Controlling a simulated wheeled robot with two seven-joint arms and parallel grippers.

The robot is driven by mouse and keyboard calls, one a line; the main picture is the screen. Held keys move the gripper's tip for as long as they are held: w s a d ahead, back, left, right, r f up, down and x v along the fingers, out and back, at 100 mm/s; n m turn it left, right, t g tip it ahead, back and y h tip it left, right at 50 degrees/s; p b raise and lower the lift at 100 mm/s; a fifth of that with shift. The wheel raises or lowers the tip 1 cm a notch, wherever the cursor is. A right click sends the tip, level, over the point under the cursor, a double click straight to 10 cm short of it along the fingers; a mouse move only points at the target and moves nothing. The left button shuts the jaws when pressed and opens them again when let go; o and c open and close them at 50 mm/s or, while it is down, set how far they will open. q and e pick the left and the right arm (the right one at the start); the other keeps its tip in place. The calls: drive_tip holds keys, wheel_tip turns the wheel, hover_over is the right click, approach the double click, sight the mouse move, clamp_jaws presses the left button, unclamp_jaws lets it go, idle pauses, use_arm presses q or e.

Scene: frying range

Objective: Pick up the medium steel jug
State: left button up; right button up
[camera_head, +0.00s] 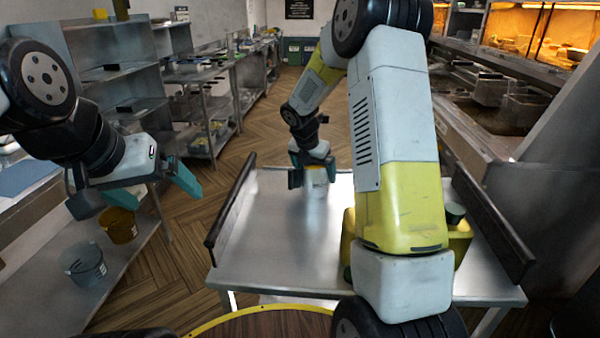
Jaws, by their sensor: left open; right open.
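A pale, shiny upright vessel, which looks like the steel jug (316,186), stands on the far part of the steel table (275,235). My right gripper (313,170) is directly over it, pointing down, with its fingers at either side of the vessel's upper part. The jaws are open; whether they touch it I cannot tell. The gripper hides the vessel's top, and its handle does not show. My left gripper (135,198) is open and empty, left of the table, with its teal fingers spread wide.
The table has raised dark rails at its left (228,205) and right (495,225); its left-middle surface is clear. My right arm hides much of its right half. Yellow (120,225) and grey (85,264) buckets sit on a low shelf at left. Fryers line the right.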

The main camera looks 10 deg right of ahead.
drive_tip(key=shift+f, duration=0.1)
drive_tip(key=c, duration=1.8)
